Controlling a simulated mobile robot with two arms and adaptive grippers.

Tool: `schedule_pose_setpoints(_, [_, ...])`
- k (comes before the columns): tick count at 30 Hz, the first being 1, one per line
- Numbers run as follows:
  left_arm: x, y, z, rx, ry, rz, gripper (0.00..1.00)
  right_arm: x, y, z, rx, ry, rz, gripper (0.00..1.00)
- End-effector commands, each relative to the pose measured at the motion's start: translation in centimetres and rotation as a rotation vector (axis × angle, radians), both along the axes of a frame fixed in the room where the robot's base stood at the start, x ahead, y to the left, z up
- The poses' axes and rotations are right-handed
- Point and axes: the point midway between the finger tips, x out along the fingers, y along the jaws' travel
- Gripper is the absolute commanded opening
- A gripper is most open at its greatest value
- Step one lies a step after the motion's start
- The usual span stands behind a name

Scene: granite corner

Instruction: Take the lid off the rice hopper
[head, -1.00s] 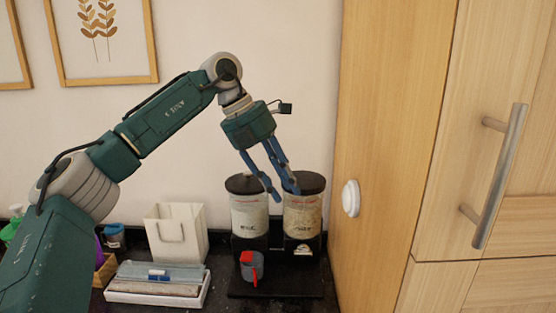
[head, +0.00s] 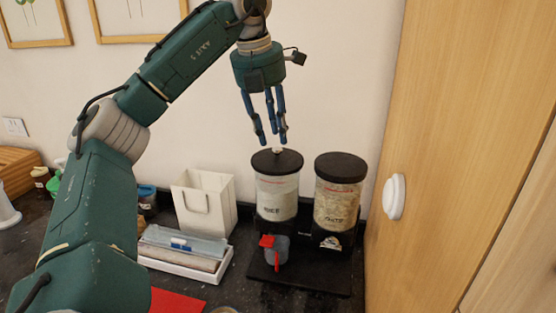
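Two clear hoppers with dark round lids stand side by side on a black stand. The left hopper (head: 277,197) holds pale grains, and its small label seems to read rice. Its dark lid (head: 276,163) sits on top, with a small whitish knob (head: 278,150) on it. The right hopper (head: 337,204) holds tan flakes under its own dark lid (head: 341,167). My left gripper (head: 271,140) points down just above the left hopper's lid, its blue fingers apart with nothing visible between them. I cannot tell whether a fingertip touches the knob. My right gripper is not in view.
A grey cup with red parts (head: 274,251) stands in front of the left hopper.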

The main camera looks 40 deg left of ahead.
Motion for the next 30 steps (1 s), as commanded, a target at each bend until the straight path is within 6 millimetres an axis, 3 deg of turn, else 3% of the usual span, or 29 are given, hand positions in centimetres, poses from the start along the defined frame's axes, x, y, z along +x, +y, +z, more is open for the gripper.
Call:
schedule_pose_setpoints(3, [0.6, 0.1, -1.4, 0.000, 0.006, 0.000, 0.29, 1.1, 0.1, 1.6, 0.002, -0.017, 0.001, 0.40])
schedule_pose_setpoints(9, [1.3, 0.1, -3.7, 0.000, 0.002, -0.001, 0.29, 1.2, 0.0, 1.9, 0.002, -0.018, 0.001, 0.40])
schedule_pose_setpoints(16, [1.4, 0.1, -4.0, -0.001, 0.001, -0.001, 0.29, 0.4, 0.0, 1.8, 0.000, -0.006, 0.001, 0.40])
schedule_pose_setpoints(17, [1.4, 0.1, -4.0, -0.001, 0.001, -0.001, 0.27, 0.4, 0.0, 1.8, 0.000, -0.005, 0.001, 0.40])
schedule_pose_setpoints(21, [1.4, 0.1, -3.9, -0.001, 0.001, -0.001, 0.00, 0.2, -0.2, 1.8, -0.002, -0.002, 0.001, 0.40])
schedule_pose_setpoints(30, [1.4, 0.1, -3.9, -0.001, 0.000, -0.001, 0.00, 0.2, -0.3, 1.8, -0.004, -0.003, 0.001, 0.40])
